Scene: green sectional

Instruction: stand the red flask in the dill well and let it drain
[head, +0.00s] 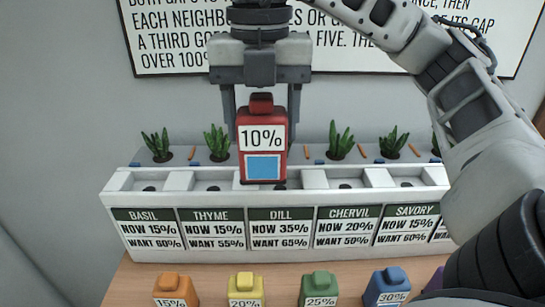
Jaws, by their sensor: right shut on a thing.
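The red flask (244,122) has a "10%" label with a blue square under it. It is upright between the fingers of my right gripper (262,125), which is shut on it. Its base is at the dill well (292,184) in the white planter (190,246), in front of the pot row. I cannot tell whether the base touches the well. The dill card (281,228) reads "now 35%, want 65%". The flask hides part of the well and what grows behind it. My left gripper is out of view.
Wells for basil (150,186), thyme (212,186), chervil (343,184) and savory (398,182) flank it. Orange (175,285), yellow (245,284), green (319,285) and blue (388,283) flasks stand on the table in front. A wall sign (170,40) hangs behind.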

